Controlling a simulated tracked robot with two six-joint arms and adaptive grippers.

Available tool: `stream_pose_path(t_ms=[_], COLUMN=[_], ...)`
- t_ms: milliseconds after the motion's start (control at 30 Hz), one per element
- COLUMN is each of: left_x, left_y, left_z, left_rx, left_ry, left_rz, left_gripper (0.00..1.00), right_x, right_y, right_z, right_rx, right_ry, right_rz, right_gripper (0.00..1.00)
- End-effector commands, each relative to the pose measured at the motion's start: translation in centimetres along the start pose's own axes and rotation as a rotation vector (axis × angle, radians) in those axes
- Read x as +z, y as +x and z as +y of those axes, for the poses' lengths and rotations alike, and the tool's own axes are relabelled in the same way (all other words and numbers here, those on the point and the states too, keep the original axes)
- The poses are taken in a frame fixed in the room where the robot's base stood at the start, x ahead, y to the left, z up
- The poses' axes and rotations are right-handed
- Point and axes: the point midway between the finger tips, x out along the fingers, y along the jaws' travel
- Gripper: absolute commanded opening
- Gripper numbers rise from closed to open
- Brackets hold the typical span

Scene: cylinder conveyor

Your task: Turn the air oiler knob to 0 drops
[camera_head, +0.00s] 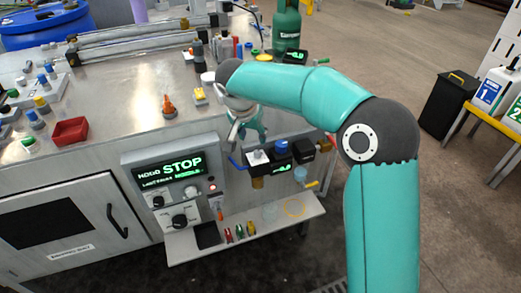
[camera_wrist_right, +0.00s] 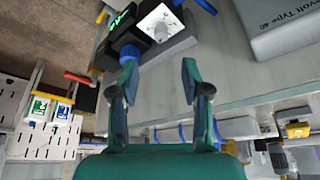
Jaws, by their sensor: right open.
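The air unit stands at the right front side of the machine in the head view. It has a grey block with a white top (camera_head: 257,156), a blue knob (camera_head: 281,147) and a black block (camera_head: 302,151). I cannot tell which part is the oiler knob, and no drop marking is readable. My right gripper (camera_head: 247,136) is open and empty, just above and behind the unit, pointing down. In the right wrist view, my open fingers (camera_wrist_right: 152,80) have a blue knob (camera_wrist_right: 129,52) near the left fingertip, apparently apart from it. My left gripper is out of view.
A control panel (camera_head: 172,176) reading STOP stands left of the unit. A shelf (camera_head: 262,225) with small tools lies below. A green gas bottle (camera_head: 287,27) and a black display (camera_head: 290,56) are behind. The red tray (camera_head: 70,131) is on the tabletop.

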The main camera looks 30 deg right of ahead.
Motion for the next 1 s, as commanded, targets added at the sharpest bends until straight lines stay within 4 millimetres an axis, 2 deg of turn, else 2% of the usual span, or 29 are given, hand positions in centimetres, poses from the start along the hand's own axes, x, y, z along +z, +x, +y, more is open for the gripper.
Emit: stream_pose_path(t_ms=[33, 200, 333, 500, 667, 933, 1000], left_x=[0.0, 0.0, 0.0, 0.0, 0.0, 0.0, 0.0], left_y=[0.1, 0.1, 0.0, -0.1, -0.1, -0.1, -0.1], left_z=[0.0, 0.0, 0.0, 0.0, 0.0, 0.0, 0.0], left_rx=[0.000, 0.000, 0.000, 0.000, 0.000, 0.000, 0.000], left_ry=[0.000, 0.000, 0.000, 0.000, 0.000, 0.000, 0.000], left_rz=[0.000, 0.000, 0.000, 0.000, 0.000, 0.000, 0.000], left_gripper=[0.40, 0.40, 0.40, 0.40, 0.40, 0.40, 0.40], right_x=[0.0, 0.1, 0.0, 0.0, 0.0, 0.0, 0.0], right_y=[1.3, 5.0, 7.3, 9.3, 10.1, 10.2, 10.2], right_z=[0.1, 0.1, 0.1, 0.1, 0.1, 0.1, 0.1], right_rx=[0.004, 0.003, 0.003, 0.001, 0.000, 0.000, 0.000], right_ry=[0.000, 0.000, -0.001, -0.001, 0.000, 0.000, 0.000], right_rz=[-0.002, -0.003, -0.002, -0.002, 0.000, 0.000, 0.000], right_gripper=[0.47, 0.47, 0.47, 0.47, 0.47, 0.47, 0.35])
